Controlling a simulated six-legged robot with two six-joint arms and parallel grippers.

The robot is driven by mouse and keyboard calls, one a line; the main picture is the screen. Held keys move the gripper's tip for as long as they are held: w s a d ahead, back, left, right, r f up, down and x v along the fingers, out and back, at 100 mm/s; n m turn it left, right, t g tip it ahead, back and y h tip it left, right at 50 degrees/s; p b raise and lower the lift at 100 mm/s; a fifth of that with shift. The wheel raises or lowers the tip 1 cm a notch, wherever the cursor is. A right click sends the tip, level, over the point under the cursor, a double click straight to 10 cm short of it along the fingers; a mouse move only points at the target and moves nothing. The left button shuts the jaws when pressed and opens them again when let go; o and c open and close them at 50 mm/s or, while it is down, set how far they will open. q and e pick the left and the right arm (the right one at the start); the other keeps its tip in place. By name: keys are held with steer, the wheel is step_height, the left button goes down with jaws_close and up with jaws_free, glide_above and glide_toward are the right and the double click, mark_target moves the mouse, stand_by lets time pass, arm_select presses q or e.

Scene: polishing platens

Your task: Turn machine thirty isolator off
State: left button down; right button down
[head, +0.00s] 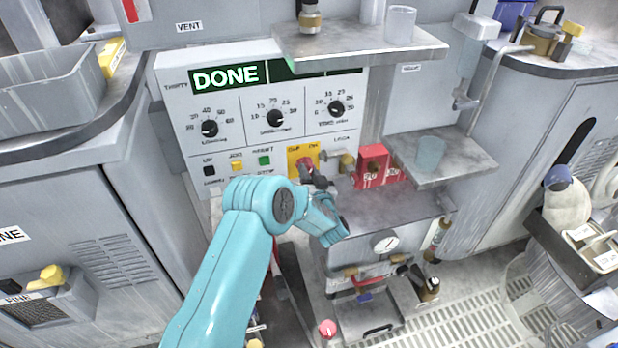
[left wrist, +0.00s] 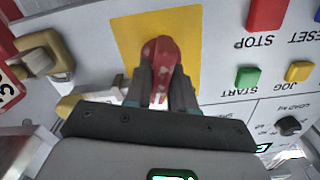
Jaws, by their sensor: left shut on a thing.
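The machine thirty panel (head: 180,130) carries a lit green DONE display (head: 226,77). Its isolator is a red rotary handle (head: 304,164) on a yellow plate (head: 294,153) at the panel's lower right, with small OFF and ON lettering above it. My left gripper (head: 314,178) reaches it from the front and is shut on the handle. In the left wrist view, which is upside down, the dark fingers (left wrist: 161,88) hug both sides of the red handle (left wrist: 160,50), which looks upright against the yellow plate (left wrist: 190,30). The handle's end is partly hidden between the fingers. My right gripper is out of view.
Black, yellow and green buttons (head: 237,166) sit left of the isolator, dials above. A red box (head: 372,166) and a brass fitting (head: 347,163) stand close on the right. A shelf (head: 360,42) with a glass juts out above; another shelf (head: 440,165) is at right.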

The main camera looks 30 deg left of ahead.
arm_select(q)
steer(key=n+b, duration=0.3)
steer(key=n, duration=0.1)
steer(key=shift+f+n+b, duration=0.15)
steer(key=shift+n+b, duration=0.15)
steer(key=shift+b, duration=0.05)
steer(key=n+b, duration=0.3)
steer(key=shift+s+a+n, duration=0.1)
steer(key=shift+s+n, duration=0.05)
steer(key=shift+n, duration=0.25)
steer(key=n+b, duration=0.2)
steer(key=shift+b, duration=0.4)
steer(key=shift+n+b, duration=1.05)
steer(key=shift+n, duration=0.25)
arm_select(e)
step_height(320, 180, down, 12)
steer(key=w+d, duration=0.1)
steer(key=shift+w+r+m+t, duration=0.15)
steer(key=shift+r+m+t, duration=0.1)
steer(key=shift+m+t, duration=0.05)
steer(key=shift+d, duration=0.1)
arm_select(q)
steer(key=c, duration=1)
jaws_free()
steer(key=shift+c, duration=0.2)
